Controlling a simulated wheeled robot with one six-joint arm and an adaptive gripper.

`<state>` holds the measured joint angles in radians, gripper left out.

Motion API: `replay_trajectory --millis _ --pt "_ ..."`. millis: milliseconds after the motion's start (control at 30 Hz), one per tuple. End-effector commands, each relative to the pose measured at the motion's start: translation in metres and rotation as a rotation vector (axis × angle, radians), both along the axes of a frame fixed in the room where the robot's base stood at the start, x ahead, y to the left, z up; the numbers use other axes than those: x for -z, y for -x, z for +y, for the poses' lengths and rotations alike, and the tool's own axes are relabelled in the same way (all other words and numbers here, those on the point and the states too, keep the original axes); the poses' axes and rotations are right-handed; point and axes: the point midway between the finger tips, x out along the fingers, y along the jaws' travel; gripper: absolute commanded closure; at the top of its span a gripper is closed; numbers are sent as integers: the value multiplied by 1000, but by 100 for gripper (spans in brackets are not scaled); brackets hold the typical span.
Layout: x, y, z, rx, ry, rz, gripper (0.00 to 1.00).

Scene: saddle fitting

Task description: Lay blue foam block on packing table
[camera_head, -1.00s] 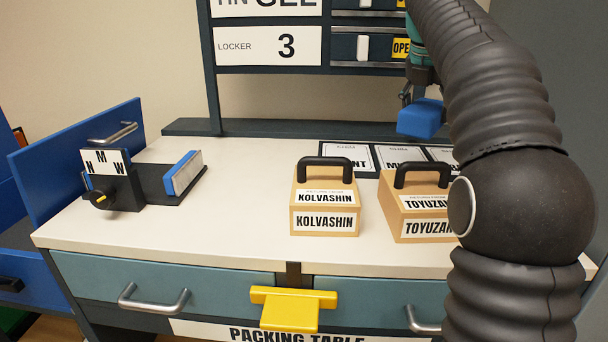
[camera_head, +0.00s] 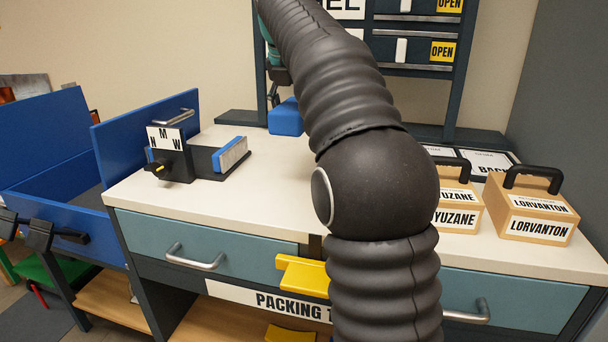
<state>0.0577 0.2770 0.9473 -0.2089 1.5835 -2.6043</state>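The blue foam block (camera_head: 286,118) shows left of my arm, in front of the table's back edge in the picture. My gripper (camera_head: 274,98) is just above it, partly hidden behind my arm, and appears shut on the block. The fingertips are small and hard to make out. The block seems to hang above the surface; I cannot tell how high. The packing table (camera_head: 240,203) has a pale top with teal drawers below. Its middle is hidden behind my arm.
A dial stand (camera_head: 175,155) with a blue-backed pad (camera_head: 230,154) stands at the table's left. Handled boxes, YUZANE (camera_head: 455,215) and LORVANTON (camera_head: 535,215), stand at the right. A yellow handle (camera_head: 300,275) juts from the front. The top's front left is clear.

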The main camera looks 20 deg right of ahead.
Motion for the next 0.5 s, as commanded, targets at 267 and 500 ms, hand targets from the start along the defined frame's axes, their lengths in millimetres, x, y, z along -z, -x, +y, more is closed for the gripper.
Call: replay_trajectory --millis 267,500 --pt "21 24 71 -5 1 -2 62" --pt "51 29 83 -5 1 1 62"
